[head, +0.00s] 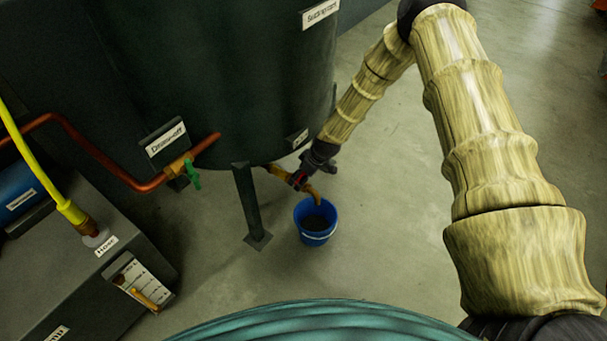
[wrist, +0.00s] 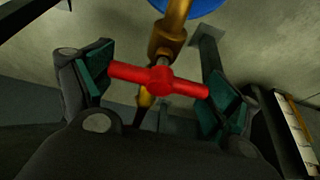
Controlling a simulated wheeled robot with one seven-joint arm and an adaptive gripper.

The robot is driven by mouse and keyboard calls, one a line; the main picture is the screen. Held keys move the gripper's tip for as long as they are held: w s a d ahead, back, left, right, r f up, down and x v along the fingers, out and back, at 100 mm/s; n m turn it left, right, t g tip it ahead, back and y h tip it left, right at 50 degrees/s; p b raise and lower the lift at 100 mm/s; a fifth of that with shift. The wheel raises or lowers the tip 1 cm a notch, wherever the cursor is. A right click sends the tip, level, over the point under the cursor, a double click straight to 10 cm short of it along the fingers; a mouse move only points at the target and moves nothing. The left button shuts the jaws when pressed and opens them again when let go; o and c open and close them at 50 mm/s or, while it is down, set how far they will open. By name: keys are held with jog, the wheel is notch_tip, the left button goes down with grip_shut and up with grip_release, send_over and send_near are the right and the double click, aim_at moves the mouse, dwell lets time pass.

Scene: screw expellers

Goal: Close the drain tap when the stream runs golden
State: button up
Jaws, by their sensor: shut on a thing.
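The drain tap's red T-handle (wrist: 160,80) lies across the space between my gripper's two green-padded fingers in the wrist view. Its ends touch the pads. My gripper (wrist: 162,90) is shut on it. The brass tap body (wrist: 168,38) is just beyond the handle. In the head view my gripper (head: 304,178) is at the brass drain pipe (head: 285,174) under the dark tank (head: 215,70). The pipe's spout (head: 314,194) bends down over a blue bucket (head: 317,238), which holds dark contents. I cannot make out a stream or its colour.
A second tap with a green handle (head: 193,175) sits on a copper pipe (head: 90,150) at the left. A grey box (head: 70,260) with a yellow hose (head: 40,165) stands at lower left. A tank leg (head: 250,205) is left of the bucket. Floor to the right is clear.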

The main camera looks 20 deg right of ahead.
dwell(0.4)
jog(key=o, duration=0.8)
jog(key=shift+v, duration=6)
